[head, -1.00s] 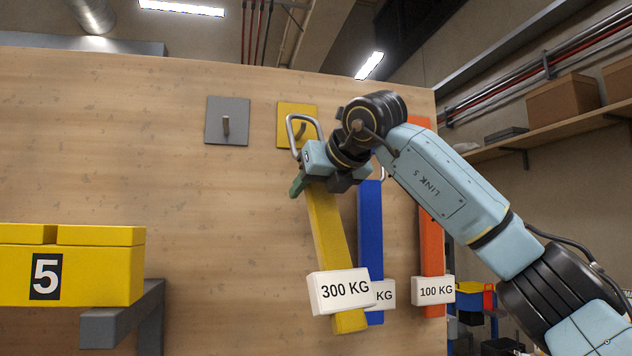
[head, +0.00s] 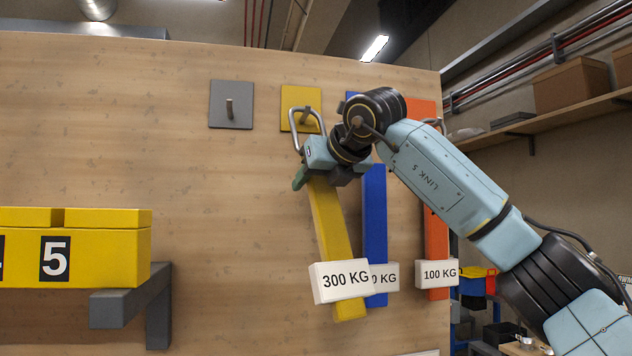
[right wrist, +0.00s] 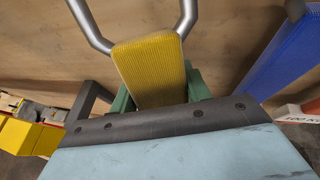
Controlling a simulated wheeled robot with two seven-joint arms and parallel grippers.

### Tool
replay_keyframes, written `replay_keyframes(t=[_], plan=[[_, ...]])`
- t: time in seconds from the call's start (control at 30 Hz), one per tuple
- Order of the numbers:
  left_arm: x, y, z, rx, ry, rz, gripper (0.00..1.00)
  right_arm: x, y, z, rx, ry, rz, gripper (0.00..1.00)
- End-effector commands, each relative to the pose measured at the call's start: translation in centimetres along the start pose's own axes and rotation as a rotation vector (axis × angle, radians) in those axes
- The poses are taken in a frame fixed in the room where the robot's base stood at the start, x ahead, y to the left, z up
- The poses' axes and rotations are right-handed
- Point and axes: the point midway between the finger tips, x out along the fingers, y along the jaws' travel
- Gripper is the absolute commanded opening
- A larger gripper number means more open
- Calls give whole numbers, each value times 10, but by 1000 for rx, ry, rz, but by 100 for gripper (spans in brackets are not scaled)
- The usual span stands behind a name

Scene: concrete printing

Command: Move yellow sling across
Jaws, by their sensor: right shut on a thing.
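The yellow sling (head: 331,235) hangs slightly tilted from my right gripper (head: 302,180), which is shut on its upper end. A metal loop (head: 307,118) tops the sling and a white 300 KG tag (head: 341,281) sits near its bottom. In the right wrist view the yellow strap (right wrist: 150,65) lies between the green fingers. The loop overlaps the yellow hook plate (head: 295,95); I cannot tell whether it touches the hook. A grey plate with a peg (head: 231,104) is to the left. My left gripper is not in view.
A blue sling (head: 375,225) and an orange sling (head: 436,245) with a 100 KG tag hang to the right, partly behind my arm. Yellow blocks marked 5 (head: 80,250) rest on a grey bracket (head: 125,308) at lower left. The wooden board (head: 200,190) between is bare.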

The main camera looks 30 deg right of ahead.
Motion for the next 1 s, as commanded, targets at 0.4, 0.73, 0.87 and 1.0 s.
replay_keyframes(t=[0.4,0.73,0.87,1.0], plan=[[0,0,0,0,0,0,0,-1,0,1,0,-3,1,73],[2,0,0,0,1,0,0,-4,0,-1,0,1,0,73],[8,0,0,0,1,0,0,-21,0,-1,0,-4,1,73],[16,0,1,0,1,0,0,-51,0,-1,-1,-6,1,73]])
